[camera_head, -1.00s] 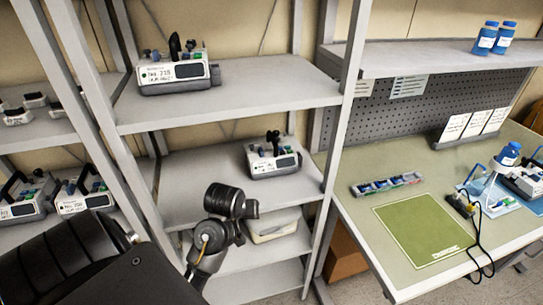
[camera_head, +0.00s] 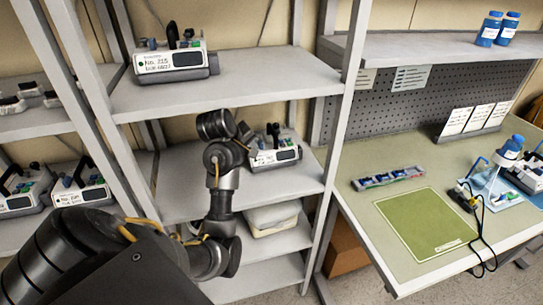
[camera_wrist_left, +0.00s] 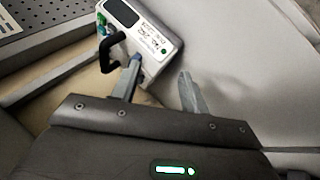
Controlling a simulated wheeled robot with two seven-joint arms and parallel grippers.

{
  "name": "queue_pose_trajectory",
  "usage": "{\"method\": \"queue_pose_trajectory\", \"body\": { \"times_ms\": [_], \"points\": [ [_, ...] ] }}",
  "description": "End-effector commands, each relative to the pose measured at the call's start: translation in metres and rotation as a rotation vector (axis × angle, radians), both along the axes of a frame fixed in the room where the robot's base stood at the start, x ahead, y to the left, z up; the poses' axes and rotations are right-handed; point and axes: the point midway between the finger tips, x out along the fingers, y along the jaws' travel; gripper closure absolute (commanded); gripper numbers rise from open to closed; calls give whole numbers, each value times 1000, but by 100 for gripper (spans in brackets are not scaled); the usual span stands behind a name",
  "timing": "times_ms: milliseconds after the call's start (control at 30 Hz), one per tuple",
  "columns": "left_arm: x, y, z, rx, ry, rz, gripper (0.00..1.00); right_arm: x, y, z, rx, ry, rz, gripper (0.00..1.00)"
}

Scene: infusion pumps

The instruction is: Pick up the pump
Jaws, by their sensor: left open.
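A white and grey pump (camera_head: 278,155) with a dark display and a black handle sits on the middle shelf. In the left wrist view the pump (camera_wrist_left: 150,38) is at the top, tilted in the picture, with its black handle (camera_wrist_left: 108,50) towards the left. My left gripper (camera_wrist_left: 160,88) is open and empty; its left finger overlaps the pump's lower edge in the picture, and I cannot tell whether they touch. In the head view my left wrist (camera_head: 217,130) is just left of this pump, hiding part of it. My right gripper is not in view.
Another pump (camera_head: 172,62) stands on the shelf above. Several more pumps (camera_head: 80,188) are on the left rack. Shelf posts (camera_head: 338,100) frame the middle bay. A workbench (camera_head: 375,155) with a green mat (camera_head: 425,222), a tray strip (camera_head: 388,178) and blue-capped bottles (camera_head: 508,155) is right.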

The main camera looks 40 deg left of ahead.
Motion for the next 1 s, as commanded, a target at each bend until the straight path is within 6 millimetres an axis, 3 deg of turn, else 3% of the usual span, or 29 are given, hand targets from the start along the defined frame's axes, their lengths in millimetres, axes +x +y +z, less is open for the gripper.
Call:
{"method": "queue_pose_trajectory", "body": {
  "times_ms": [33,100,400,533,833,1000],
  "points": [
    [12,3,-1,-1,0,-1,55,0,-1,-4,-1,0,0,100],
    [28,5,5,-4,2,-1,55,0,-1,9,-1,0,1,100],
    [90,18,4,-1,2,-1,55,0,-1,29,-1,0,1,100],
    [103,22,3,-1,1,0,55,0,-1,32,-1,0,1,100],
    [112,24,3,0,0,0,55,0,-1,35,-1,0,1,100],
    [136,28,4,-1,2,-1,55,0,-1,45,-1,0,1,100]
  ]
}}
